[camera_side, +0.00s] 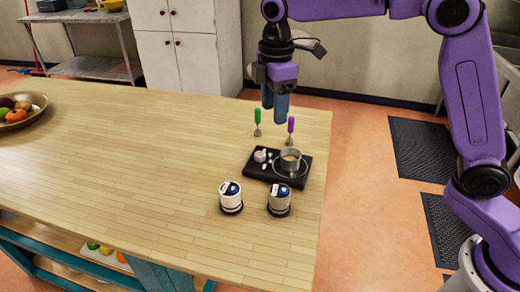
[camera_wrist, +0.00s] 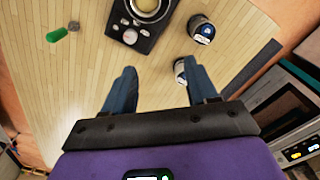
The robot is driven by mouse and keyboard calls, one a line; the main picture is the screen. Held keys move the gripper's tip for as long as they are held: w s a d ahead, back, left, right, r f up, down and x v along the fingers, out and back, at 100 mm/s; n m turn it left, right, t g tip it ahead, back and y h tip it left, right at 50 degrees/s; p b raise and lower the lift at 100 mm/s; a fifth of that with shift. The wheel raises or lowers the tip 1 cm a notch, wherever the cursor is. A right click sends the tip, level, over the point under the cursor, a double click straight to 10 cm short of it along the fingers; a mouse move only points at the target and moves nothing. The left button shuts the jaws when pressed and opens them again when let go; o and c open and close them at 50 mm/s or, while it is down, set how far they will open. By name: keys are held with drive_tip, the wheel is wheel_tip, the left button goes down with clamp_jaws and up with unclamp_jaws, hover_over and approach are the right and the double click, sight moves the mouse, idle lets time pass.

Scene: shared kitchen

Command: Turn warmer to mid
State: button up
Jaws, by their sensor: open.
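The warmer (camera_side: 254,172) is a black slab on the wooden table, with a metal cup (camera_side: 290,160) on its right part and a pale knob (camera_side: 260,155) with small white marks on its left part. In the wrist view the warmer (camera_wrist: 115,26) is at the top centre, cut off by the upper edge, with its knob (camera_wrist: 130,37) visible. The knob's exact setting is too small to read. My gripper (camera_side: 275,106) is open and empty, pointing down above the table and apart from the warmer. Its two blue fingers (camera_wrist: 158,67) show spread in the wrist view.
A fruit bowl (camera_side: 38,104) is far left. The table's middle is clear.

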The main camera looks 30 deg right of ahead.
hover_over(260, 154)
drive_tip(key=n, duration=0.1)
wheel_tip(260, 154, down, 18)
idle(0.6)
drive_tip(key=c, duration=1.1)
